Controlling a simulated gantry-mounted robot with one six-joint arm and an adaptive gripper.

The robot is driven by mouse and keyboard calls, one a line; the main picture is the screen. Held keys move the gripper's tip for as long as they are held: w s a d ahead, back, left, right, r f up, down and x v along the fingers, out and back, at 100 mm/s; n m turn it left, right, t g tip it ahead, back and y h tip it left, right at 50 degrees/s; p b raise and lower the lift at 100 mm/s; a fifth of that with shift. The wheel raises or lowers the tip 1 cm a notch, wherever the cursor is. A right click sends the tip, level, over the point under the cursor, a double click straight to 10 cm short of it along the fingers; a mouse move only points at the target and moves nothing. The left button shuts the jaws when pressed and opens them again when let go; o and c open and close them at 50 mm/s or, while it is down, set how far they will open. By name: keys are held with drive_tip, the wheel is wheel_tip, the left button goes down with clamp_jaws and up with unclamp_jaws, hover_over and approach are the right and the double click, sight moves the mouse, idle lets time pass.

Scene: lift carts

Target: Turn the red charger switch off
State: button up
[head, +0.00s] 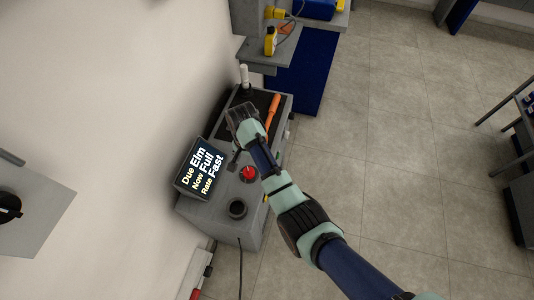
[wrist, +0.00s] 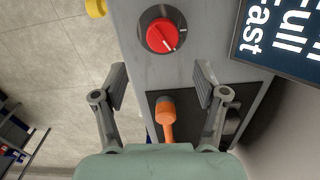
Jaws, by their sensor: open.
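The red charger switch (head: 249,174) is a round red knob on the top of a grey charger cabinet (head: 215,210). In the wrist view the red switch (wrist: 163,36) sits in a dark ring, with a white mark pointing to the lower right. My gripper (head: 238,118) is above the cabinet, on the far side of the switch. In the wrist view my gripper (wrist: 160,82) has its fingers wide apart with nothing held. The switch is beyond the fingertips, roughly centred between them, and not touched.
A lit display (head: 200,170) stands beside the switch. An orange-handled tool (head: 273,108) lies on the cabinet's dark panel; its orange handle (wrist: 167,118) shows between the fingers. A dark round socket (head: 237,208) is at the near end. Open tiled floor lies to the right.

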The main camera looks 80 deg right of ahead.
sight(249, 171)
drive_tip(key=shift+w+a+f, duration=0.15)
drive_tip(key=shift+a+f, duration=0.05)
drive_tip(key=shift+f, duration=0.05)
wheel_tip(249, 171, down, 8)
drive_tip(key=b, duration=0.2)
drive_tip(key=shift+a+r+b, duration=0.1)
drive_tip(key=shift+r+b, duration=0.15)
drive_tip(key=shift+b, duration=0.15)
drive_tip(key=c, duration=1.1)
drive_tip(key=shift+c, duration=0.2)
